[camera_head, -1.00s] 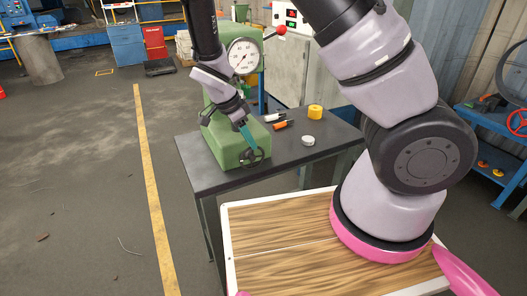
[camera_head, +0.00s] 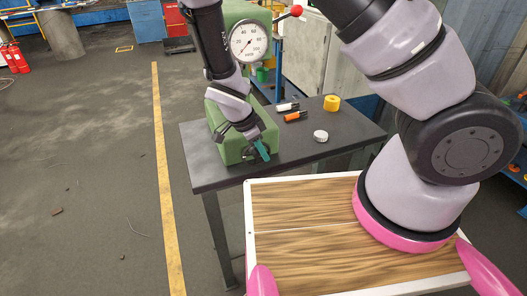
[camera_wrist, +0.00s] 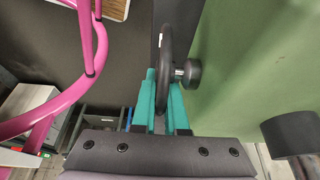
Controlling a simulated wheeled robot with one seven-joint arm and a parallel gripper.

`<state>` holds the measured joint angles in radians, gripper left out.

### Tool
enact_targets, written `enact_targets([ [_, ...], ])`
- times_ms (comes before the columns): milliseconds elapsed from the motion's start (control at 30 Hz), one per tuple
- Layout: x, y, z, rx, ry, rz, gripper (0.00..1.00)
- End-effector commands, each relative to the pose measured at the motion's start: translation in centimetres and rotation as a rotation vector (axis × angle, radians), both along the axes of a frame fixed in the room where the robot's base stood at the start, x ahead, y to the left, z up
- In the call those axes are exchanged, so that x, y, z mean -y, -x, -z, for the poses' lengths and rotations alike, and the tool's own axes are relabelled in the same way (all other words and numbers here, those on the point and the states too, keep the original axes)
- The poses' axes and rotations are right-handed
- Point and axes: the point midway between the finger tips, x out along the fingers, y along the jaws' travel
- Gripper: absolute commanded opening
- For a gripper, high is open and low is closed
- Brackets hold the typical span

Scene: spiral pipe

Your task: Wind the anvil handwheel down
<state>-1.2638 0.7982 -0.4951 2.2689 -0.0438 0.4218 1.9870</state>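The green machine (camera_head: 233,152) stands on the dark table, with a round dial gauge (camera_head: 250,42) on its upper part. The black anvil handwheel is low on its near side, mostly hidden by my gripper in the head view. In the wrist view the handwheel (camera_wrist: 166,42) shows edge-on, with its hub to the right against the green body. My gripper (camera_wrist: 161,90) has its teal fingers on either side of the rim, closely spaced and seemingly touching it. In the head view my gripper (camera_head: 262,150) is at the wheel, tilted down.
On the table (camera_head: 205,172) lie an orange-and-black item (camera_head: 295,117), a white-and-black item (camera_head: 287,107), a white round piece (camera_head: 320,136) and a yellow roll (camera_head: 331,103). A red ball-ended lever (camera_head: 296,11) sticks out of the machine. Floor at left is open.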

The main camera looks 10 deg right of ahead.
Motion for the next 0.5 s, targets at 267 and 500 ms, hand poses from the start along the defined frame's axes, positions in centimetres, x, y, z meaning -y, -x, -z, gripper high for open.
enact_targets([
  [267, -0.03, -0.01, 0.03, 0.003, 0.014, -0.003, 0.00],
  [500, -0.06, 0.08, -0.09, 0.040, 0.150, -0.007, 0.00],
])
